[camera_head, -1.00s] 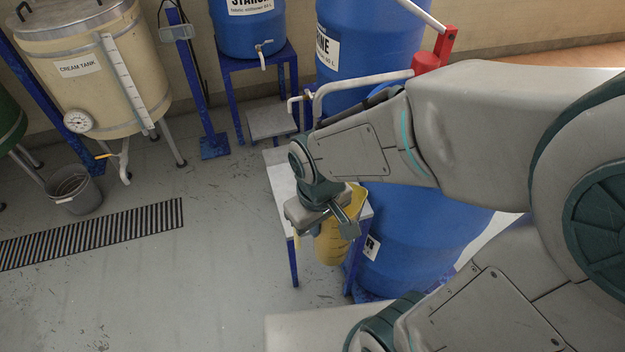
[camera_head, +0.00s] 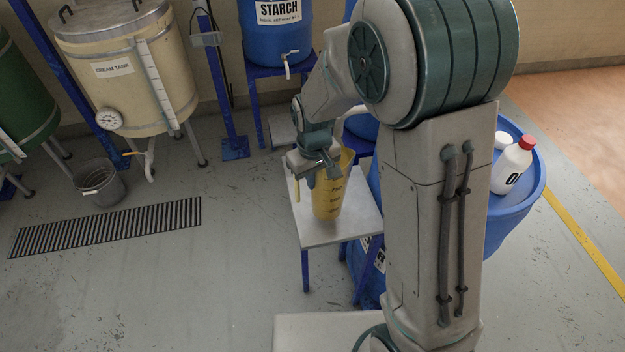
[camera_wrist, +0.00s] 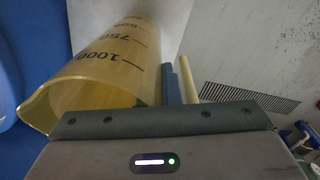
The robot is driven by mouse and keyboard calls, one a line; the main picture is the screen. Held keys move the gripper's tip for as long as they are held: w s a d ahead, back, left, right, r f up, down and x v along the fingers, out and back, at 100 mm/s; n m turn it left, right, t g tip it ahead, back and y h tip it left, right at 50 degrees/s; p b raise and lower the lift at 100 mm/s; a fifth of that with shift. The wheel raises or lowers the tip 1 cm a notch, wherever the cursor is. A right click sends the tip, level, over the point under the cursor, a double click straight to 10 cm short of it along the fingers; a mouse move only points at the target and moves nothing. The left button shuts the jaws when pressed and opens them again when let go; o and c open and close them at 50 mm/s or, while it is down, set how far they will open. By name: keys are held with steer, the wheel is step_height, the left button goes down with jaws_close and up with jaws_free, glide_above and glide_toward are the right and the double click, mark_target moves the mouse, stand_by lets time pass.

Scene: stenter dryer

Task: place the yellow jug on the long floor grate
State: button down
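The yellow jug (camera_head: 328,200), translucent with dark volume marks, is upright at my gripper (camera_head: 318,168) in the head view, in front of the small white-topped table (camera_head: 350,226). I cannot tell whether its base touches the table. In the wrist view the jug (camera_wrist: 115,65) fills the left, with a blue-grey finger beside it and a pale handle bar (camera_wrist: 186,78) right of that finger. My gripper appears shut on the jug's handle; the other finger is hidden. The long floor grate (camera_head: 110,228) lies clear at the left, and shows in the wrist view (camera_wrist: 245,97).
A grey bucket (camera_head: 100,183) stands just behind the grate, below the cream tank (camera_head: 125,75). The blue starch barrel (camera_head: 275,35) stands behind the table. A blue drum (camera_head: 520,195) with white bottles is at the right. The floor between table and grate is bare.

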mark_target(312, 192)
steer(key=shift+w+a, duration=0.1)
steer(key=shift+w, duration=0.55)
steer(key=shift+f, duration=1.7)
steer(key=shift+f, duration=0.2)
steer(key=c, duration=1.6)
jaws_free()
steer(key=shift+c, duration=0.2)
